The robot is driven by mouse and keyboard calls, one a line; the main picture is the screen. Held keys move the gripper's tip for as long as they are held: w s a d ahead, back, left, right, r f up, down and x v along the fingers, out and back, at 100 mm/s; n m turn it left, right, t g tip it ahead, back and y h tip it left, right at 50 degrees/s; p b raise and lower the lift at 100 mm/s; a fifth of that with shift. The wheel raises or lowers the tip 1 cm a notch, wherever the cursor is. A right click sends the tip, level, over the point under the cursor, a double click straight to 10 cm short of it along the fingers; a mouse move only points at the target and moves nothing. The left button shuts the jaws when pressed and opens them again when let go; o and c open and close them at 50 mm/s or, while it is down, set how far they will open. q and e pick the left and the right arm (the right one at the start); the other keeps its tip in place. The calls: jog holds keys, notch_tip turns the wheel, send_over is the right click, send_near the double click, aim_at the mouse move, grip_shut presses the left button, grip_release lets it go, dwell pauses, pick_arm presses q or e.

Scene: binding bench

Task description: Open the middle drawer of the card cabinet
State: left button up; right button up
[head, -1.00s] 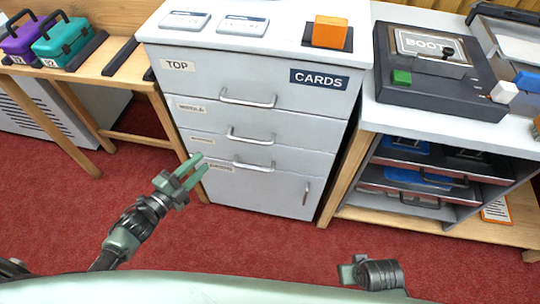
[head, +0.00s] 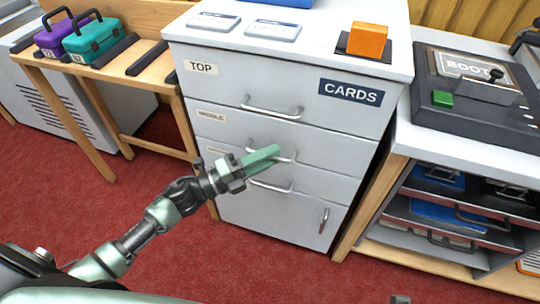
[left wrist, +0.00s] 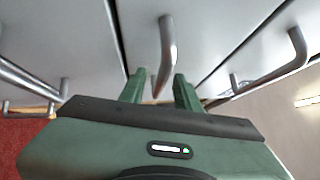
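The card cabinet (head: 222,137) is light grey, with a TOP label and a dark CARDS plate on its front. Its drawers look shut. The middle drawer (head: 330,147) has a bar handle (head: 290,157), partly hidden by my left gripper (head: 268,157). In the left wrist view, that handle (left wrist: 167,40) runs down between the two green fingers of my left gripper (left wrist: 160,88). The fingers stand apart on either side of it; contact cannot be told. Only a sliver of my right arm's end shows at the bottom edge of the head view.
The top drawer handle (head: 272,110) is above my gripper and a lower handle (head: 270,186) is below. An orange block (head: 367,40) sits on the cabinet top. A shelf bench (head: 405,140) stands close on the right, a wooden table (head: 90,66) with cases on the left.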

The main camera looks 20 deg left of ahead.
pick_arm(q)
jog(key=shift+w+d, duration=0.1)
grip_shut()
dwell(1.4)
